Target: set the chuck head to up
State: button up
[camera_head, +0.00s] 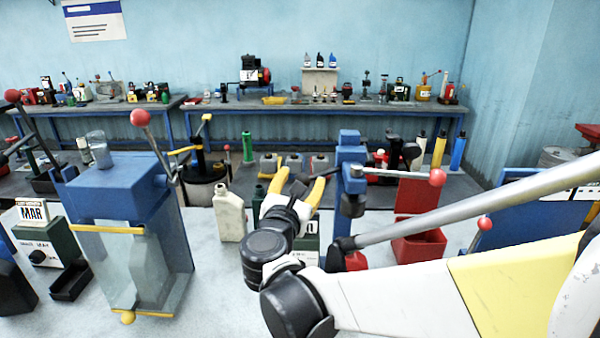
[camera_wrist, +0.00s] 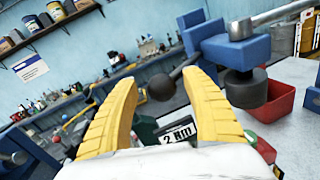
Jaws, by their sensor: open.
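The blue press-like device (camera_head: 351,150) that seems to carry the chuck head stands right of my gripper (camera_head: 302,177) in the head view. A dark round cylinder (camera_head: 352,205) hangs under its blue head; in the wrist view this cylinder (camera_wrist: 246,88) is right of my fingers, below the blue head (camera_wrist: 225,48). A short rod with a dark ball knob (camera_wrist: 160,87) reaches left from the blue head. The knob appears between my open yellow fingers; contact cannot be told. The device's lower part is partly hidden behind my arm.
A red-knobbed lever (camera_head: 437,177) sticks out right of the device, above a red bin (camera_head: 420,245). A cream jug (camera_head: 229,213) stands left of my gripper, and a blue cabinet-like machine (camera_head: 115,190) farther left. A box labelled 2 Nm (camera_wrist: 178,135) lies beyond my fingers.

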jog(key=v, duration=1.1)
jog(key=shift+s, duration=0.35)
jog(key=shift+a, duration=0.1)
jog(key=s+d+f+m+g+b, duration=0.2)
jog(key=d+f+m+g, duration=0.2)
jog(key=d+f+m, duration=0.4)
jog(key=s+d+f+m+g+b, duration=0.1)
jog(key=s+d+f+m+g, duration=0.2)
jog(key=d+m, duration=0.55)
jog(key=s+d+f+m+g+y+b, duration=0.2)
jog(key=s+f+m, duration=0.6)
jog(key=m, duration=0.6)
jog(key=shift+s+d+m+g+y+b, duration=0.4)
jog(key=shift+s+d+g+y, duration=0.3)
jog(key=shift+s+d+y, duration=0.45)
jog(key=shift+s, duration=0.1)
